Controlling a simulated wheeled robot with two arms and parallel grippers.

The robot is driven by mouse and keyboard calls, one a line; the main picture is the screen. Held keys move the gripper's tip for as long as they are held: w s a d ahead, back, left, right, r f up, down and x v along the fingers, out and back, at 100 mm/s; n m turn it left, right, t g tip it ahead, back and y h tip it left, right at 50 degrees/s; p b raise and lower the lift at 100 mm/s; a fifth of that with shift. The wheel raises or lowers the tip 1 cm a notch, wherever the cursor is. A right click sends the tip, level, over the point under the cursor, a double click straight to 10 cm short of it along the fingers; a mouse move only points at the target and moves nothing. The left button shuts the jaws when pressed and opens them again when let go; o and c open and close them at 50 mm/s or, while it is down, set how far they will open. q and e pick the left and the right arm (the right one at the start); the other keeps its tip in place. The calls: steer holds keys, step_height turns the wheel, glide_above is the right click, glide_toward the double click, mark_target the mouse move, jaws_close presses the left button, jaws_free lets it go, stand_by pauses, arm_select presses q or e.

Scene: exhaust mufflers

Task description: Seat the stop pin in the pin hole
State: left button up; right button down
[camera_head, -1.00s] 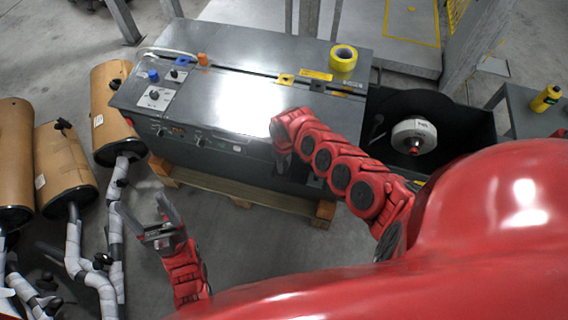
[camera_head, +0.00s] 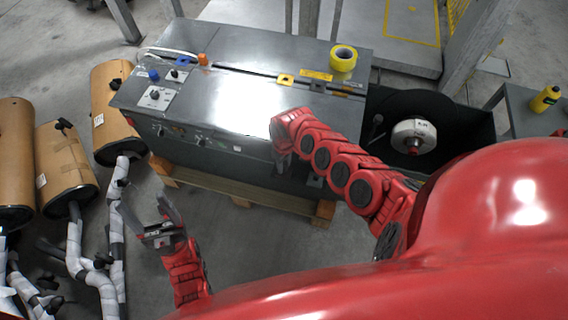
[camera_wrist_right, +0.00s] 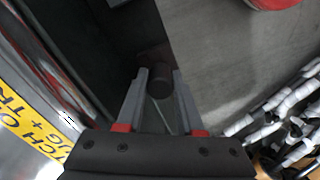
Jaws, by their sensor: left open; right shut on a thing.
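My right gripper (camera_head: 283,164) points down at the front side of the grey machine (camera_head: 255,105). In the right wrist view its two fingers (camera_wrist_right: 160,82) are closed on a short dark cylinder, seemingly the stop pin (camera_wrist_right: 160,92). The pin sits between the fingertips against a dark surface, so its far end is hard to make out. I cannot make out the pin hole in either view. My left gripper (camera_head: 160,226) is open and empty above the floor, left of the machine's front.
Cardboard-wrapped mufflers (camera_head: 62,168) with white-wrapped pipes stand at the left. A yellow tape roll (camera_head: 343,57) lies on the machine top. A black bin with a white disc (camera_head: 412,132) stands at the right. A wooden pallet (camera_head: 235,188) lies under the machine.

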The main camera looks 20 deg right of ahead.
mark_target(285, 163)
steer(key=shift+f+b, duration=0.35)
steer(key=shift+f, duration=0.15)
steer(key=shift+s+f, duration=0.1)
steer(key=shift+c, duration=2.3)
jaws_free()
steer(key=shift+s+f, duration=0.1)
steer(key=r, duration=0.4)
steer(key=r+p, duration=0.1)
steer(key=r, duration=0.3)
steer(key=shift+w+d+r+p, duration=0.2)
steer(key=shift+r+p, duration=0.05)
steer(key=shift+p, duration=0.05)
step_height(285, 163, up, 9)
steer(key=p, duration=0.7)
steer(key=shift+a+r, duration=0.15)
steer(key=shift+r, duration=0.05)
